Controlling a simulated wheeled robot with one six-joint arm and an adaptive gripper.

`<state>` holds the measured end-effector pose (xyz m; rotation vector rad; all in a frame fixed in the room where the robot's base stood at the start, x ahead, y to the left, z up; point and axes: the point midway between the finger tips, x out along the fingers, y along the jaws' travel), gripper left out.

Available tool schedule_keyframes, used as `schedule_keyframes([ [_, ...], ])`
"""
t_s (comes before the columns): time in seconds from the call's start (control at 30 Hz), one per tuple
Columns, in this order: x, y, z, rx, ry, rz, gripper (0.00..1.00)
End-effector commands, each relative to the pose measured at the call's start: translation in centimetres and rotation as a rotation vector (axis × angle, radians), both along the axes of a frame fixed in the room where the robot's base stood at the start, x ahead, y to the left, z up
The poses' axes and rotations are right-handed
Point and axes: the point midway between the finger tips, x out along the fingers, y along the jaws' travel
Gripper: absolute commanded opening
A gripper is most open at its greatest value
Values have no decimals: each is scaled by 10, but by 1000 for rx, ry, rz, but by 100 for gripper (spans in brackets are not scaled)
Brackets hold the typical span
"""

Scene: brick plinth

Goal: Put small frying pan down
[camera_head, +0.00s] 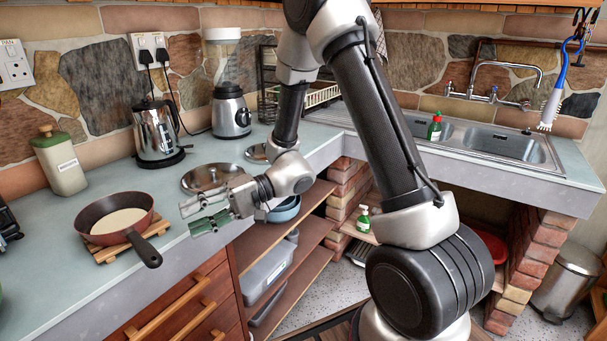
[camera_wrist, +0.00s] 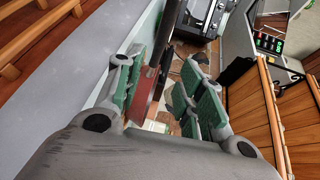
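The small frying pan (camera_head: 90,215) is dark red outside with a pale round inside. It rests upright on a slatted wooden trivet (camera_head: 158,224) on the left counter, its dark handle reaching toward the front edge. My gripper (camera_head: 188,219) is open and empty, to the right of the pan and apart from it, near the counter's front edge. In the wrist view the green finger pads (camera_wrist: 160,95) stand apart, and part of the pan's red side (camera_wrist: 147,92) shows beyond them. The rest of the pan is hidden there by a finger.
A round metal lid or dish (camera_head: 208,177) lies on the counter behind my gripper. A kettle (camera_head: 157,130), a blender (camera_head: 231,110) and a cream bottle (camera_head: 62,165) stand toward the wall. Wooden drawers (camera_head: 190,300) and open shelves (camera_head: 285,262) are below the counter.

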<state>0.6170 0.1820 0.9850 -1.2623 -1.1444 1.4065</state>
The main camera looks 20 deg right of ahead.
Motion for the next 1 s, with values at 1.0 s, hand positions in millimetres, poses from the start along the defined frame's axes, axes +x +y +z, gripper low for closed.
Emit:
schedule_keyframes([
  [1.0,-156,-321,129,-1351,-378,-248,38],
])
